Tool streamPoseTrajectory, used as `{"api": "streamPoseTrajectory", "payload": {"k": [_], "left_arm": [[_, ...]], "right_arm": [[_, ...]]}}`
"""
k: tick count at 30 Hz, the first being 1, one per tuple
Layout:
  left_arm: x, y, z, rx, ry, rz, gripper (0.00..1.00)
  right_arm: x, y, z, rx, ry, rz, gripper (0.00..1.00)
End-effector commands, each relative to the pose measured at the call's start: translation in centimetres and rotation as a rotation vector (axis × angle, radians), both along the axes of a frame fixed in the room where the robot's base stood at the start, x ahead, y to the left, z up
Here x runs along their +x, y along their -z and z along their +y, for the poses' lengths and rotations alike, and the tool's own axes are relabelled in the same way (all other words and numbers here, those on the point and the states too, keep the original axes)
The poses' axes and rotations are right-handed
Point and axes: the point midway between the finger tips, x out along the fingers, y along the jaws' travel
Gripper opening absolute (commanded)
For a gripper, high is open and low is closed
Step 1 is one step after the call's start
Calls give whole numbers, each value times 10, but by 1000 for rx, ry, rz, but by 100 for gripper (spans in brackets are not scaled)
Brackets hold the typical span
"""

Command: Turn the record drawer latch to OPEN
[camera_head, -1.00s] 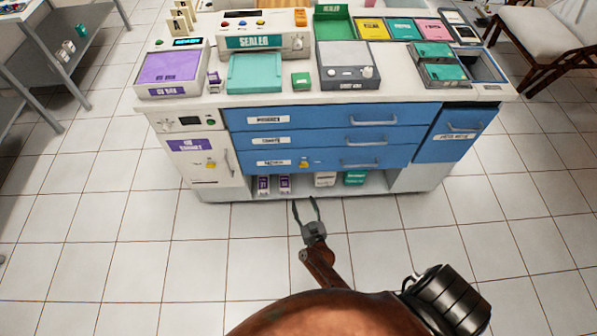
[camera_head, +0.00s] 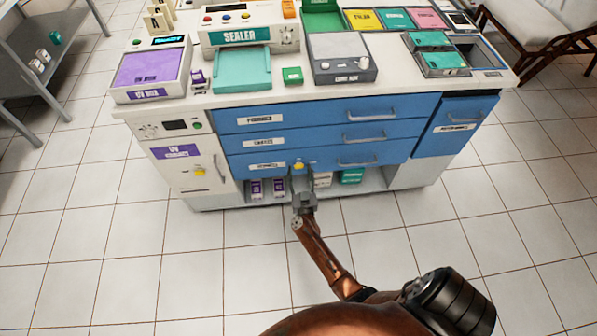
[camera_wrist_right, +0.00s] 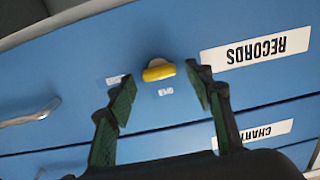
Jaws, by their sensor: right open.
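The yellow record drawer latch (camera_head: 298,166) sits on the front of the bottom blue drawer (camera_head: 345,154), right of its label. In the right wrist view the latch (camera_wrist_right: 159,71) is a yellow knob lying nearly level in the picture, near the inverted RECORDS label (camera_wrist_right: 256,52). Small white labels flank it, too small to read surely. My right gripper (camera_head: 303,187) is open just below and in front of the latch. In the wrist view its fingers (camera_wrist_right: 160,92) stand on either side of the latch, with gaps, not touching it. My left gripper is not in view.
Two more blue drawers with bar handles lie above; the record drawer's handle (camera_head: 360,162) is right of the latch. A white UV cabinet (camera_head: 190,165) with its own yellow latch stands left. An open shelf (camera_head: 222,199) with several small boxes lies below. Tiled floor is clear in front.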

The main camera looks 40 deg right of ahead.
Motion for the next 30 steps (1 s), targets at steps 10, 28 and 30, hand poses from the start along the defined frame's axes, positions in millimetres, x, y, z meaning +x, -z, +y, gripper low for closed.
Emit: {"api": "streamPoseTrajectory", "payload": {"k": [10, 28, 30], "left_arm": [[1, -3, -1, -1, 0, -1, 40], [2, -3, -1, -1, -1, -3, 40], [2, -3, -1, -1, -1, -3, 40]], "right_arm": [[2, 0, -1, 0, -1, 0, 46], [2, 0, 0, 1, -1, -1, 6], [2, 0, 0, 2, -2, 0, 6]]}}
